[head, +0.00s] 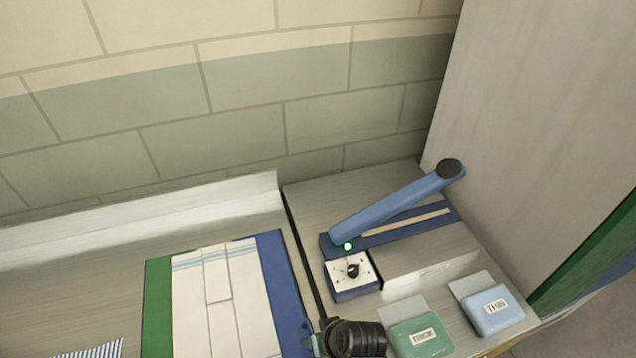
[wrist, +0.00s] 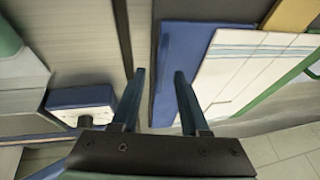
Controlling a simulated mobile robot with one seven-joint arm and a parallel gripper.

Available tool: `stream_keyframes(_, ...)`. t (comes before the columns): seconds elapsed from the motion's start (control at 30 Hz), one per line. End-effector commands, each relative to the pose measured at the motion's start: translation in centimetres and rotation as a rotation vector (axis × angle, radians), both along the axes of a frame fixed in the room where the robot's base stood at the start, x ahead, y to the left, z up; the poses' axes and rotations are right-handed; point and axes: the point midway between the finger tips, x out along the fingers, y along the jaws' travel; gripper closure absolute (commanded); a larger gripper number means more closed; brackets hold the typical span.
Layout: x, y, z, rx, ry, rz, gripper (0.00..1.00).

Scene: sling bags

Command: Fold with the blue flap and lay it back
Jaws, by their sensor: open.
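The blue flap (head: 273,270) lies flat along the right side of the folding board. It also shows in the wrist view (wrist: 180,55). White cloth (head: 240,285) with pale blue stripes near its far end lies on the board and covers its middle. The green flap (head: 157,310) lies flat on the left side. My gripper (head: 314,342) is at the bottom of the head view, by the blue flap's outer edge. In the wrist view my gripper (wrist: 161,73) is open and empty, with that edge between its fingertips. I cannot tell whether it touches the flap.
A blue long-armed press (head: 395,208) stands at the back right, with a small white-topped blue box (head: 350,277) in front. A green packet (head: 420,335) and a light blue packet (head: 493,308) lie at the right. Striped cloth (head: 95,349) shows at bottom left. A wall closes the back.

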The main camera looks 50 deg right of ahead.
Motion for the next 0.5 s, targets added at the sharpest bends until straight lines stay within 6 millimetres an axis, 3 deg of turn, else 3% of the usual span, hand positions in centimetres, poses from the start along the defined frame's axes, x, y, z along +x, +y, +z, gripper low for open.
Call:
stream_keyframes(0.17, 0.00, 0.00, 0.01, 0.000, 0.000, 0.000, 0.57)
stream_keyframes(0.4, -0.01, 0.00, 0.03, 0.000, 0.000, 0.000, 1.00)
stream_keyframes(0.5, -0.01, 0.00, 0.03, 0.000, 0.000, 0.000, 1.00)
